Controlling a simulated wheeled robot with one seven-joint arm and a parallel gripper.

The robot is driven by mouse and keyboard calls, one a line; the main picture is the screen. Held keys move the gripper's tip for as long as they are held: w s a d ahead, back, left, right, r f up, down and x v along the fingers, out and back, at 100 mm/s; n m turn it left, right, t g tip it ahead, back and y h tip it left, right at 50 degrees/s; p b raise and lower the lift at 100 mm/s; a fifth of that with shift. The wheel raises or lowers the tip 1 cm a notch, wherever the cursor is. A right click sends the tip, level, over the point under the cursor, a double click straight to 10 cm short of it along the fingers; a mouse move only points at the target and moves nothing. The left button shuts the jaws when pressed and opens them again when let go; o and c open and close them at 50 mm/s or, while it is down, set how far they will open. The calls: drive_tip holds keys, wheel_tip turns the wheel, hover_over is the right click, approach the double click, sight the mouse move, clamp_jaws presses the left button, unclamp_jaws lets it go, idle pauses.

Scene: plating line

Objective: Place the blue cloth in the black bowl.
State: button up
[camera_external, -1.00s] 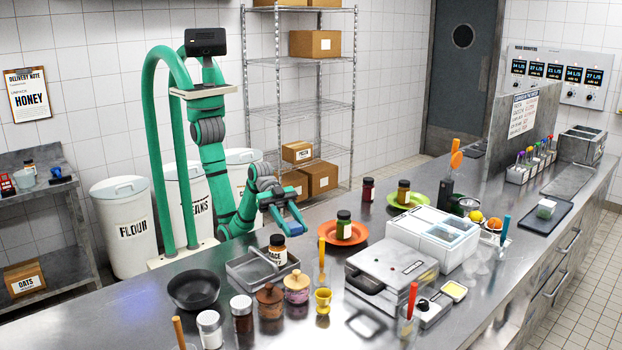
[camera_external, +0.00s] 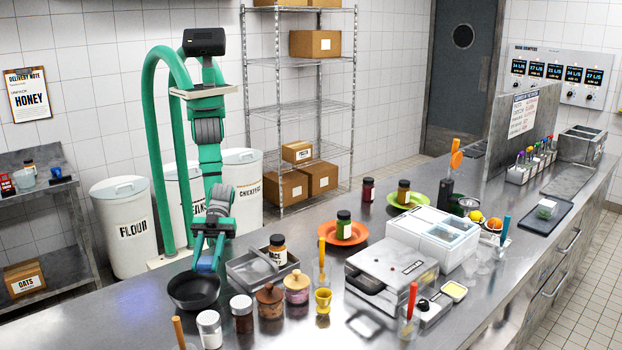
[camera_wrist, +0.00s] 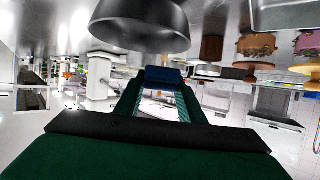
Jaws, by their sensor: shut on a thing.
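The black bowl (camera_external: 194,291) stands on the steel counter at the left. It also shows at the top of the wrist view (camera_wrist: 140,24). My gripper (camera_external: 206,264) is above the bowl's far rim, pointing down. It is shut on the blue cloth (camera_external: 204,265), which hangs at the fingertips. In the wrist view the blue cloth (camera_wrist: 165,75) sits between the ends of the two fingers, close to the bowl. Whether the cloth touches the bowl's rim cannot be told.
A grey metal tray (camera_external: 240,273) holding a labelled jar (camera_external: 277,249) stands right of the bowl. An orange plate (camera_external: 350,234) lies further right. The counter left of the bowl is clear.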

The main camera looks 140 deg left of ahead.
sight(203, 280)
drive_tip(key=shift+s+d+f+g, duration=0.3)
drive_tip(key=shift+d+f, duration=0.1)
drive_tip(key=shift+d, duration=0.35)
drive_tip(key=shift+f, duration=2.3)
drive_tip(key=shift+f, duration=0.35)
drive_tip(key=shift+f, duration=0.3)
drive_tip(key=o, duration=1)
drive_tip(key=shift+r, duration=0.15)
drive_tip(key=v, duration=1.2)
drive_tip(key=shift+r, duration=0.35)
